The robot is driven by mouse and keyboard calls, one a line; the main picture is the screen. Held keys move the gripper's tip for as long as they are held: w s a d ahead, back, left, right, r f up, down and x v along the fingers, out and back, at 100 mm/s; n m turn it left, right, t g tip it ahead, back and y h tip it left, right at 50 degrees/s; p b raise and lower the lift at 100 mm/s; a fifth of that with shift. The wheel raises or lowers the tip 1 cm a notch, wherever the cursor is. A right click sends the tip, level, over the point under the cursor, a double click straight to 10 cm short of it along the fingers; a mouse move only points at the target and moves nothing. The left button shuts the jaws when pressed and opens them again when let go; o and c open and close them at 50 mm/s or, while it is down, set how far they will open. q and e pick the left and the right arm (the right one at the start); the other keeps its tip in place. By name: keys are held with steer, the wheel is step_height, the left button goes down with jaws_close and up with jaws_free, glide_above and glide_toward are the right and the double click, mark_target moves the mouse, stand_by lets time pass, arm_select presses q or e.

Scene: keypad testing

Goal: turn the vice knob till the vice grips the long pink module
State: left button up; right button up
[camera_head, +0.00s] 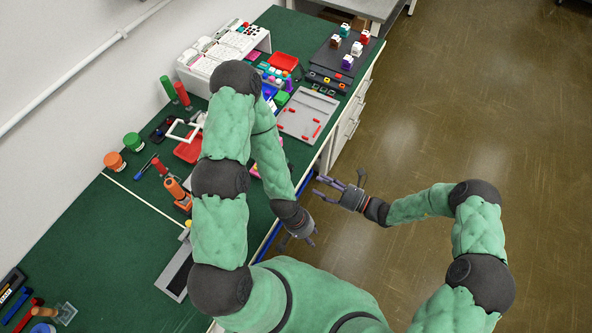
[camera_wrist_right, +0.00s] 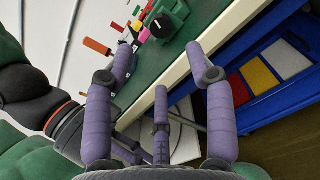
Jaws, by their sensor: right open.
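A dark green vice (camera_wrist_right: 178,20) with a black round knob (camera_wrist_right: 162,26) shows at the top of the right wrist view, on the green bench near its front edge. A small pink piece (camera_wrist_right: 143,35) lies beside it; I cannot tell whether it is the long pink module or whether the jaws touch it. In the head view my left arm hides most of the vice area. My right gripper (camera_head: 337,188) is open and empty, off the bench's front edge; its purple fingers point toward the vice. My left gripper (camera_head: 300,235) has its fingers apart, empty, by the front edge.
The green bench (camera_head: 85,245) runs along the wall, crowded with trays, jars and tools. A grey tray (camera_head: 308,117) lies beyond my left arm. A blue drawer unit (camera_wrist_right: 250,122) is under the bench edge. The floor (camera_head: 440,130) at right is clear.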

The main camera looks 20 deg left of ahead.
mark_target(293, 169)
steer(key=a, duration=0.3)
steer(key=a+b, duration=0.1)
steer(key=a, duration=0.6)
steer(key=shift+w+a, duration=0.35)
steer(key=shift+w, duration=0.05)
jaws_close()
